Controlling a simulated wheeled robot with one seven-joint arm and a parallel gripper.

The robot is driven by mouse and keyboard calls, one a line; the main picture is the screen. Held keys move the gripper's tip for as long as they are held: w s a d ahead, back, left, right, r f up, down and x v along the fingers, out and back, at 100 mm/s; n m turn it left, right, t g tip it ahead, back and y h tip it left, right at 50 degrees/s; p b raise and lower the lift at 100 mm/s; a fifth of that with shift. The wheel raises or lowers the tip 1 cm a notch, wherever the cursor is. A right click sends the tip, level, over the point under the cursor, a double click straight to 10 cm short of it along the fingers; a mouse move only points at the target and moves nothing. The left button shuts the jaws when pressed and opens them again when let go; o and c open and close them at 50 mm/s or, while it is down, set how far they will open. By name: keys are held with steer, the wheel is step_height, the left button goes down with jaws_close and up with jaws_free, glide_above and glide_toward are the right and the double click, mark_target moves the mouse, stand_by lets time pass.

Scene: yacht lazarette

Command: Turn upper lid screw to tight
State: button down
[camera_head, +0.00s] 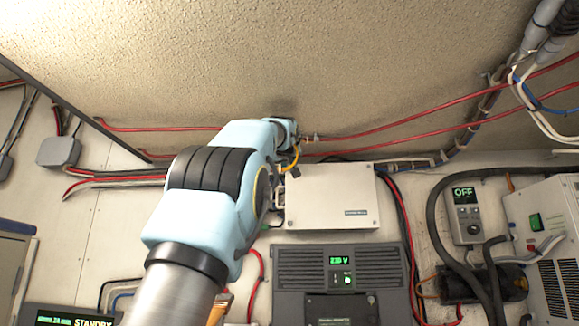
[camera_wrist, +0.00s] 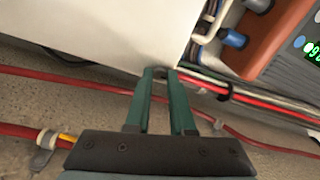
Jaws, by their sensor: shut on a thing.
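The white box with a flat lid (camera_head: 345,205) is mounted on the wall in the head view. The lid also fills the upper left of the wrist view (camera_wrist: 90,30). My gripper (camera_wrist: 160,72) has two green fingers, close together at one corner of the lid. They are shut on the upper lid screw, which is mostly hidden between the fingertips. In the head view my arm reaches to the lid's upper left corner, and my gripper (camera_head: 293,171) is partly hidden there. How far the screw is turned cannot be seen.
Red cables (camera_head: 400,133) run along the wall above the box. A grey unit with a green "230 V" style display (camera_head: 340,261) sits below it. A controller reading OFF (camera_head: 464,210) and thick black hoses are at the right.

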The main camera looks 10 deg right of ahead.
steer(key=shift+m, duration=0.3)
steer(key=m+p, duration=0.1)
steer(key=m, duration=0.3)
steer(key=m+p, duration=0.1)
steer(key=m, duration=0.4)
steer(key=shift+p, duration=0.35)
steer(key=shift+d+m+p, duration=0.15)
steer(key=shift+m+p, duration=1.35)
steer(key=shift+m, duration=2.6)
steer(key=shift+f, duration=0.1)
steer(key=c, duration=0.8)
jaws_free()
steer(key=shift+o, duration=0.2)
steer(key=shift+s, duration=0.15)
